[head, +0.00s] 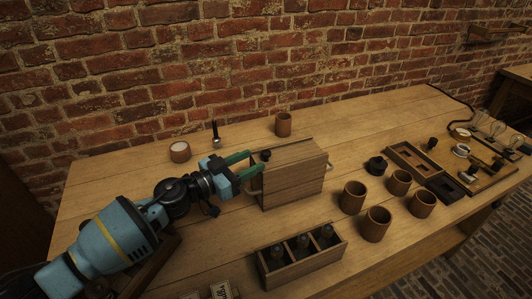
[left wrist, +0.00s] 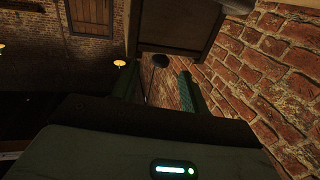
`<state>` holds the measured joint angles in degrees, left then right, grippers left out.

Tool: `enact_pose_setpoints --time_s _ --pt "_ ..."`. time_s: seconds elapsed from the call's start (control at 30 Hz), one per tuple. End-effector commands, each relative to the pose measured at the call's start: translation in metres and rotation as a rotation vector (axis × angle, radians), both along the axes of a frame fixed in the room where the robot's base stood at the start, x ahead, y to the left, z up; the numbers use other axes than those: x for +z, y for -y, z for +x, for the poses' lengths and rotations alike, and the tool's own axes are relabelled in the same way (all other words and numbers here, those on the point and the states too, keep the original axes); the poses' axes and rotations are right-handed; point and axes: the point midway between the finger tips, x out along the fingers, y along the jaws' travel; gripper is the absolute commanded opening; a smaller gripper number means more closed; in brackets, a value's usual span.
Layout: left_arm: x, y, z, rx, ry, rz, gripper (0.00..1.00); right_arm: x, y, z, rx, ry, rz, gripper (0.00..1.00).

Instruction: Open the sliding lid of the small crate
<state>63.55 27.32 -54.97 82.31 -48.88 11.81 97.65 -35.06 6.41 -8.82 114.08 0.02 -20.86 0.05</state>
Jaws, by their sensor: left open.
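The small wooden crate (head: 291,186) stands near the middle of the table. Its flat lid (head: 292,153) lies across the top, with a dark round knob (head: 265,155) at the left end. My left gripper (head: 253,164) is open at the crate's left side, its green fingers close to the knob. In the left wrist view the crate (left wrist: 178,22) is at the top, and the dark knob (left wrist: 160,60) shows between the two spread fingers of the gripper (left wrist: 157,76). I cannot tell whether a finger touches the crate. My right gripper is not in view.
A divided wooden box (head: 301,264) with dark round things stands in front. Several brown jars (head: 376,224) stand to the right, and one jar (head: 283,124) behind the crate. A white-topped cup (head: 180,152) is at the back left. Trays (head: 414,160) lie farther right.

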Motion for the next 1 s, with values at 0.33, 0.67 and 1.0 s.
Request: enact_pose_setpoints --time_s 0.33,0.67,1.0 --pt "-0.002 0.039 0.029 0.000 -0.002 -0.001 0.45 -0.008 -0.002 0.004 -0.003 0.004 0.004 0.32" --pt "0.000 0.047 0.035 0.000 0.000 0.000 0.45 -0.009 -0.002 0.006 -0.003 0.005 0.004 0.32" --pt "0.000 0.046 0.035 0.000 0.000 0.000 0.13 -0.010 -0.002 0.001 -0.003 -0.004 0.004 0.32"
